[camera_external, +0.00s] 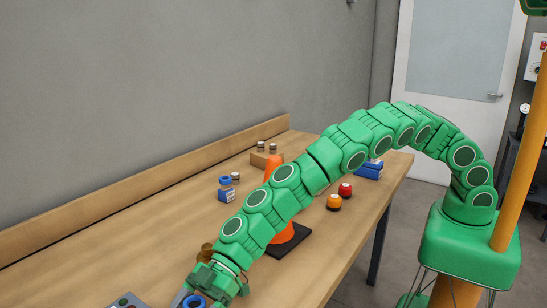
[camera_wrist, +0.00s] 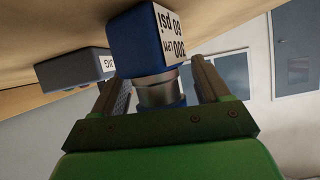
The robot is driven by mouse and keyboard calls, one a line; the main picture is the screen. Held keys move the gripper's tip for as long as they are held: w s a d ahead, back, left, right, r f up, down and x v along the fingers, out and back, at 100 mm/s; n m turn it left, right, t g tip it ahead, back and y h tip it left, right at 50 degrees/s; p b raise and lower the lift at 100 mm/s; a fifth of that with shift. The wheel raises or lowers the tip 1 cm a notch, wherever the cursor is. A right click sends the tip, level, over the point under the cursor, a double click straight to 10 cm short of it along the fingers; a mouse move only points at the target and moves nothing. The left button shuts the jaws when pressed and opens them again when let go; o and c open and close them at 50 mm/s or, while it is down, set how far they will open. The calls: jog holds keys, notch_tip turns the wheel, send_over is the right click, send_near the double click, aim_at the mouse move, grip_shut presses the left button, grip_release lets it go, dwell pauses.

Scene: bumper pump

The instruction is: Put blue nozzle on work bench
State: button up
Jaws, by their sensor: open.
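A blue nozzle (camera_wrist: 150,45) with a white label, a silver collar and a blue end is between the fingers of my gripper (camera_wrist: 156,78) in the wrist view. The jaws are open around its collar. Its labelled block is by the tan bench top; I cannot tell whether it touches. In the external view my gripper (camera_external: 193,295) is low over the near left of the work bench (camera_external: 110,235), and a blue ring (camera_external: 196,302) shows at it, cut off by the bottom edge. Another blue piece with a ring and a white label (camera_external: 226,191) stands farther back.
A grey box (camera_external: 127,300) is left of my gripper; it also shows in the wrist view (camera_wrist: 72,70). A brass-brown part (camera_external: 206,252) stands just behind. An orange cone (camera_external: 273,166), red (camera_external: 345,190) and orange (camera_external: 334,202) knobs stand farther right. The back left bench is clear.

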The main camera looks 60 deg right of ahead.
aim_at(204, 294)
jog(key=shift+r, duration=0.15)
jog(key=shift+v, duration=2.35)
jog(key=shift+d+r, duration=0.35)
jog(key=shift+d, duration=0.25)
jog(key=shift+v, duration=2.95)
jog(key=shift+f, duration=0.1)
